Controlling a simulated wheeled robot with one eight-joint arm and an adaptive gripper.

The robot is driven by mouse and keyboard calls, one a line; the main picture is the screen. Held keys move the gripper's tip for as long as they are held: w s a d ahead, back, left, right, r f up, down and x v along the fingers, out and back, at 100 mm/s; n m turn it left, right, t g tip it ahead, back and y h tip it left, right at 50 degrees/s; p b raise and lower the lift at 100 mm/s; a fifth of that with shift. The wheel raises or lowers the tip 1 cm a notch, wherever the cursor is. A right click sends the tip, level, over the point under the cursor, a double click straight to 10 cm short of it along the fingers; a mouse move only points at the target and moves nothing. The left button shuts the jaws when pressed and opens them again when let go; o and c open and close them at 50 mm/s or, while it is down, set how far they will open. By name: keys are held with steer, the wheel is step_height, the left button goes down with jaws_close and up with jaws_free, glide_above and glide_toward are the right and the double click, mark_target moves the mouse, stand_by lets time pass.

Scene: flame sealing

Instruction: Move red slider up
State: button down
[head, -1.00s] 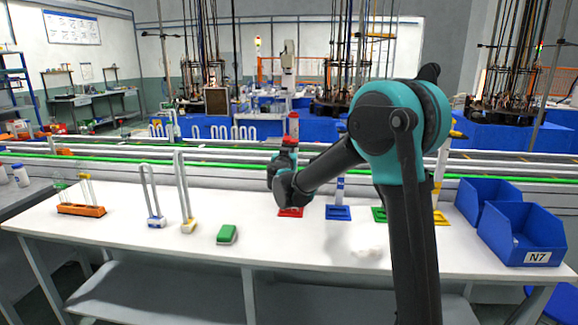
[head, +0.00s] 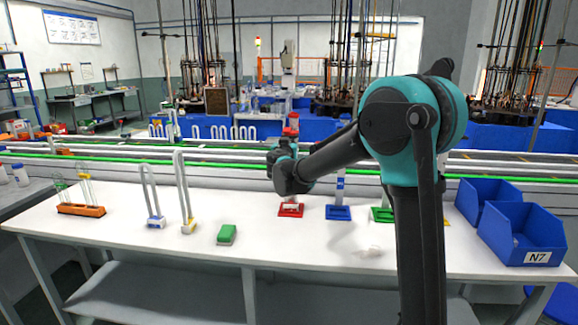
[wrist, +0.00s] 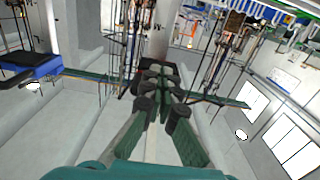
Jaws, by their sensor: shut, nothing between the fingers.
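A red base (head: 290,211) stands on the white table, with a pale upright column above it, mostly hidden by my arm. The red slider (head: 293,122) shows high on that column, just above my gripper (head: 288,143). In the wrist view, my gripper (wrist: 158,82) has its fingers together and empty, pointing up along the pale column (wrist: 158,35). A dark block lies at the fingertips and looks like the slider's underside. It seems to touch them, but I cannot tell for sure.
A blue base (head: 338,213) and a green base (head: 382,215) stand right of the red one. Blue bins (head: 522,237) are at the right.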

steer(key=shift+r, duration=1.1)
steer(key=shift+f, duration=0.25)
steer(key=shift+f, duration=0.5)
steer(key=s, duration=1)
steer(key=shift+a, duration=0.2)
